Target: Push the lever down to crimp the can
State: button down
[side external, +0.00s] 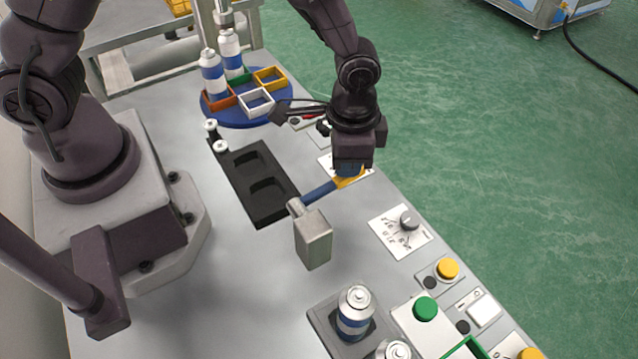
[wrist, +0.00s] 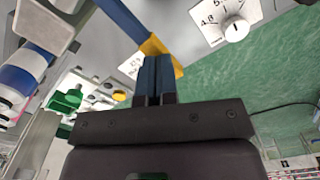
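A lever with a blue bar (side external: 320,192) and a yellow end (side external: 350,181) slopes up from a grey metal block (side external: 313,242). In the wrist view the blue bar (wrist: 124,18) and the yellow end (wrist: 158,45) show just beyond my fingertips. My gripper (side external: 349,172) is over the yellow end; its two blue fingers (wrist: 155,58) are close together with nothing seen between them. Whether they touch the lever is unclear. A blue and white can (side external: 355,315) stands upright in a dark holder; a can also shows in the wrist view (wrist: 22,80).
A blue round table (side external: 213,113) holds upright cans (side external: 213,76) and coloured square frames. A black tray (side external: 240,170) with two recesses lies left of the lever. A dial panel (side external: 393,240) and yellow and green buttons (side external: 425,309) line the right edge. Another can (side external: 393,351) is cut off below.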

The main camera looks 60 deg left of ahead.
jog(key=shift+s+f, duration=0.1)
jog(key=shift+f, duration=1.4)
jog(key=shift+r, duration=0.1)
dwell(0.3)
notch_tip(320, 180, up, 15)
dwell(1.4)
jog(key=s+a+r+n+t, duration=0.5)
jog(key=s+a+r+n, duration=0.1)
jog(key=s+a+r, duration=0.7)
jog(key=shift+a+t, duration=0.25)
jog(key=shift+t, duration=0.05)
